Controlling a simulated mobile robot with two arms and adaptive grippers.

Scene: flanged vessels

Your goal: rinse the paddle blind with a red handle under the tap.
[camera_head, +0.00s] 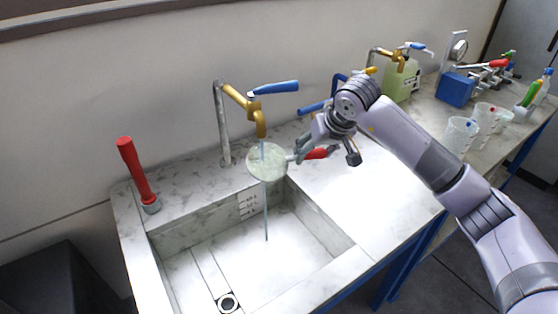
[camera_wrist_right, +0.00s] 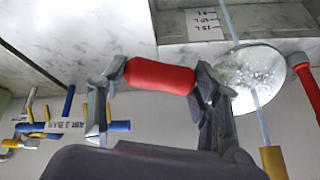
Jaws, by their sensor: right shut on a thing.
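The paddle blind is a pale round disc (camera_head: 267,162) with a red handle (camera_head: 318,153). My right gripper (camera_head: 327,154) is shut on the red handle, with a finger at each end of it in the right wrist view (camera_wrist_right: 160,75). The disc is held up over the sink, beneath the brass tap (camera_head: 250,103) with its blue lever. A thin water stream (camera_head: 266,212) comes from the spout, meets the disc and shows below it. In the right wrist view the disc (camera_wrist_right: 250,79) looks speckled with wet spots. My left gripper is not in view.
The sink basin (camera_head: 262,250) has a drain at the front left. A red-handled upright tool (camera_head: 136,170) stands on the left rim. Bare counter lies right of the sink. A second tap, green canister (camera_head: 401,80), blue box (camera_head: 455,89) and clear beakers (camera_head: 460,134) stand farther right.

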